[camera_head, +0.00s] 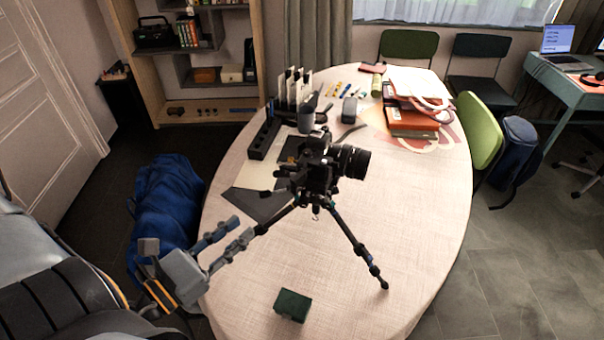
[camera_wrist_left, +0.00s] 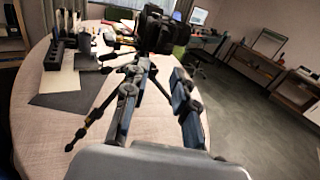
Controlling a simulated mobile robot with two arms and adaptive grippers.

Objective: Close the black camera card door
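The black camera (camera_head: 318,172) stands on a tripod (camera_head: 352,240) on the oval table, its lens pointing right in the head view. In the left wrist view the camera (camera_wrist_left: 157,30) is at the top centre, beyond the fingers. Its card door is too small and dark to make out. My left gripper (camera_head: 247,226) is left of and below the camera, near a tripod leg and apart from the camera body. Its two fingers also show in the left wrist view (camera_wrist_left: 157,74), spread with a gap and nothing held. My right gripper is not in view.
The table (camera_head: 430,220) holds a dark green box (camera_head: 292,305) at the front, a black organizer (camera_head: 263,138), a grey cup (camera_head: 306,121) and red books (camera_head: 410,122). A blue bag (camera_head: 168,205) lies on the floor left. The table's right front is clear.

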